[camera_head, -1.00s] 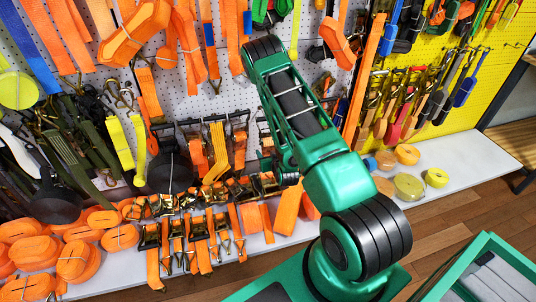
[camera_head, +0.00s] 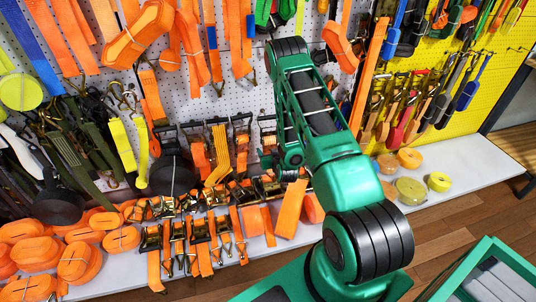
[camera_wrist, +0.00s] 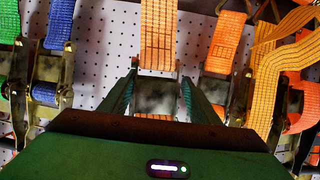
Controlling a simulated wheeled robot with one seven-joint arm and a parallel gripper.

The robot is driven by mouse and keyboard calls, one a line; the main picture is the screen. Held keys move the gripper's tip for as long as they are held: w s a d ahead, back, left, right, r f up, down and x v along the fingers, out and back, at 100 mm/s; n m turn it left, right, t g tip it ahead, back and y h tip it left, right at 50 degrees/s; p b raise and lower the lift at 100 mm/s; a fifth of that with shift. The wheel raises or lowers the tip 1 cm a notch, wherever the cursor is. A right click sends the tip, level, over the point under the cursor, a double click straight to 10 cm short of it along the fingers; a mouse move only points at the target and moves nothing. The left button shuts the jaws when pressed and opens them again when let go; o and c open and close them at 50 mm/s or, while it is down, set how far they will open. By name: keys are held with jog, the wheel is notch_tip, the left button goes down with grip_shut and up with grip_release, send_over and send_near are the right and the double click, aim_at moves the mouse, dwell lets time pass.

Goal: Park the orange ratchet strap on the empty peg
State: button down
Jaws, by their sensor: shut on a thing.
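In the wrist view my gripper (camera_wrist: 158,95) has its two green fingers on either side of a dark metal ratchet buckle. The fingers are shut on the orange ratchet strap (camera_wrist: 158,35), whose webbing runs up the picture from the buckle. A little orange also shows below the buckle. In the head view my gripper (camera_head: 290,160) is at the lower white pegboard, mostly covered by my arm, and I cannot make out the held strap there. I cannot clearly make out the empty peg on the white board in either view.
The white pegboard (camera_wrist: 104,40) shows bare beside the held strap. A blue strap (camera_wrist: 60,22) hangs left of it and an orange strap (camera_wrist: 226,40) right. Below the board, several ratchets and orange rolls (camera_head: 80,262) crowd the shelf. Wooden floor (camera_head: 440,225) lies at the right.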

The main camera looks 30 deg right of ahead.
aim_at(269, 150)
jog(key=r+x, duration=0.1)
jog(key=x, duration=0.5)
jog(key=shift+w+d, duration=0.15)
jog(key=shift+w, duration=0.25)
dwell(0.7)
dwell(0.4)
jog(key=c, duration=0.6)
grip_release()
jog(key=shift+f, duration=0.1)
jog(key=shift+o, duration=0.2)
jog(key=shift+s+f, duration=0.1)
jog(key=v, duration=1)
jog(key=shift+s+a, duration=0.15)
jog(key=shift+a, duration=0.1)
jog(key=shift+r, duration=0.2)
